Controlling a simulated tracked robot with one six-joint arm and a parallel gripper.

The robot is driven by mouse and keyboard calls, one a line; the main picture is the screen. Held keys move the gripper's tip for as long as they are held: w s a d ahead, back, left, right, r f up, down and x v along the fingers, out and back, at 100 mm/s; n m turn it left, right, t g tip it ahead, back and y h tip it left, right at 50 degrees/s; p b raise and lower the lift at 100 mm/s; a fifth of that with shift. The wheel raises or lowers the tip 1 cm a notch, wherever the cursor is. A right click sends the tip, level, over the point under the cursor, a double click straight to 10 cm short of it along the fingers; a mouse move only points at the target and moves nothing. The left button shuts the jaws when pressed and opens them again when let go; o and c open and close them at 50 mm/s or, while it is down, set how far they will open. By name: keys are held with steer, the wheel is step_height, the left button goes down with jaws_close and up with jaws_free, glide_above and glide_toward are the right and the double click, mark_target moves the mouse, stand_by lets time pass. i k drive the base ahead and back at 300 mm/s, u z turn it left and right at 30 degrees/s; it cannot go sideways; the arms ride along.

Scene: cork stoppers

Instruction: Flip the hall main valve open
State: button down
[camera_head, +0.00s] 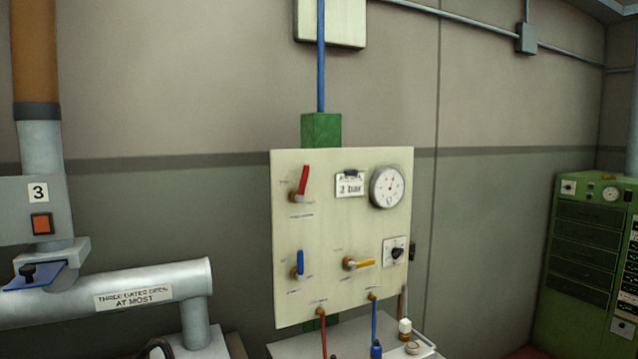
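A cream valve panel (340,235) is on the wall in the middle of the head view. A red lever (303,181) at its upper left points up, leaning slightly right. A blue lever (300,262) at lower left points up. A yellow lever (364,263) at lower middle lies nearly level, pointing right. The small labels by the levers are too small to read, so I cannot tell which is the hall main valve. My gripper is not in view.
Red and blue hoses run down below. A small bench (424,348) holds stoppers. Large pipework (120,290) stands left, a green cabinet (585,265) right.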

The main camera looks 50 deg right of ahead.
mark_target(299, 197)
steer(key=u, duration=0.05)
steer(key=k, duration=1.05)
steer(key=z, duration=0.4)
steer(key=i, duration=1)
steer(key=z, duration=0.05)
